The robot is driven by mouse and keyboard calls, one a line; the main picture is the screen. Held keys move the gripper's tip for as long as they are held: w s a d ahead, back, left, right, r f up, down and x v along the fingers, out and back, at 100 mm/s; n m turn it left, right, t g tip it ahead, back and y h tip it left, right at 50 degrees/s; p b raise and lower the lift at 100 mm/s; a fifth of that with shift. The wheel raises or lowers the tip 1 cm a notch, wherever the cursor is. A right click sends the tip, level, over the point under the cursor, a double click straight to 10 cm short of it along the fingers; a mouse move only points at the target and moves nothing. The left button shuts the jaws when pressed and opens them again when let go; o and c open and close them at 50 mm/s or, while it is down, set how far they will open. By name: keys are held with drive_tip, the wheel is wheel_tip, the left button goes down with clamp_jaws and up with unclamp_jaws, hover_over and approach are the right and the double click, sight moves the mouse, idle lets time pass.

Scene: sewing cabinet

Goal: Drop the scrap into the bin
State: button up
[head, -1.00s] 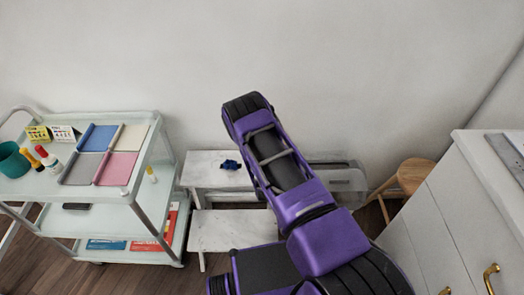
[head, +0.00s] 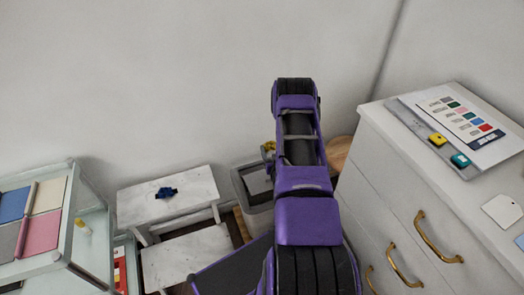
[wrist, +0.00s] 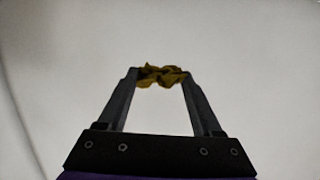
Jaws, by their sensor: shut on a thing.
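A crumpled mustard-yellow scrap (wrist: 160,75) is pinched between the fingertips of my gripper (wrist: 161,74) in the wrist view. In the head view, a small yellow bit of the scrap (head: 268,147) shows at the left edge of my purple arm, and most of my gripper is hidden behind the arm. A grey bin (head: 259,216) with a dark opening stands on the floor against the wall, partly covered by my arm. The scrap appears near or above the bin's back in the head view; its height over the bin cannot be told.
A white step stool (head: 142,207) with a dark blue crumpled piece (head: 166,193) stands left of the bin. A glass cart (head: 92,250) is at far left. A white drawer cabinet (head: 390,185) is close on the right, and a wooden stool (head: 341,152) is partly hidden behind my arm.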

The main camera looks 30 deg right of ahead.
drive_tip(key=shift+f+b, duration=1.9)
drive_tip(key=shift+f, duration=1.1)
drive_tip(key=o, duration=1.3)
drive_tip(key=p+v, duration=0.2)
drive_tip(key=v, duration=1.5)
drive_tip(key=shift+s+a+r, duration=0.15)
drive_tip(key=shift+s, duration=0.1)
